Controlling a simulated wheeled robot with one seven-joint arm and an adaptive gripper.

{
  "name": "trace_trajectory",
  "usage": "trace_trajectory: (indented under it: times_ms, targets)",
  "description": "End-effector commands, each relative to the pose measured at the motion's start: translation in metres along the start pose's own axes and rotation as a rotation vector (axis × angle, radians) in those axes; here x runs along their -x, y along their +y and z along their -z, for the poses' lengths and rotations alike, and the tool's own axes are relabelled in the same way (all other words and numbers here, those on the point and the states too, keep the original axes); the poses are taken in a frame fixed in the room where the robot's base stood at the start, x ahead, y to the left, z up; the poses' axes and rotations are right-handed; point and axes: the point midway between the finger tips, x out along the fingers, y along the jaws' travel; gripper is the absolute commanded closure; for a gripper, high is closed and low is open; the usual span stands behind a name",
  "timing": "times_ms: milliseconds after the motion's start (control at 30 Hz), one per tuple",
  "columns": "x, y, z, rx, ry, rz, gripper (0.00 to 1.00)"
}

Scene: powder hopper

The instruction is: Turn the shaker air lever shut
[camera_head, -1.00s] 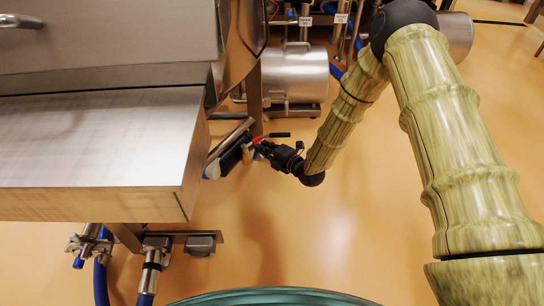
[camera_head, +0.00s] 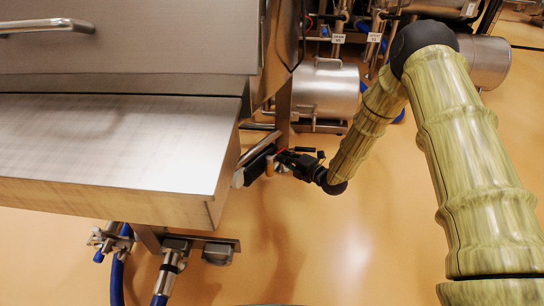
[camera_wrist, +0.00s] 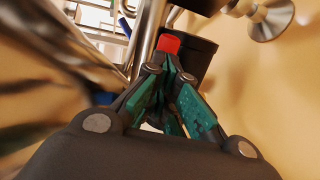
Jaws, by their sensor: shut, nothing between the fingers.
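The shaker air lever appears as a small red part (camera_wrist: 168,43) just beyond my fingertips in the wrist view, in front of a dark cylinder. My gripper (camera_head: 279,158) reaches in there from the right. In the wrist view my gripper (camera_wrist: 169,66) has its fingers drawn together with nothing between them. The tips are close to the red part; I cannot tell whether they touch it.
A steel cabinet with a wide flat ledge (camera_head: 110,140) fills the left. Its corner and a leg stand close to my gripper. A steel motor (camera_head: 325,90) lies behind. Pipes and blue hoses (camera_head: 117,280) hang below the ledge. The floor at right of the ledge is open.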

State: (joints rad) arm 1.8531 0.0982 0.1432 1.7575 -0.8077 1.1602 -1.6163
Motion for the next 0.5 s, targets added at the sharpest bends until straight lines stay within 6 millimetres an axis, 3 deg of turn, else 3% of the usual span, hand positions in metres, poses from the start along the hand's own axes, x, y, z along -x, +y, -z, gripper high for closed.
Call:
trace_trajectory:
  times_ms: [500]
  targets:
    - [-0.0005,0.0000,-0.0074,0.000,0.001,0.001,1.00]
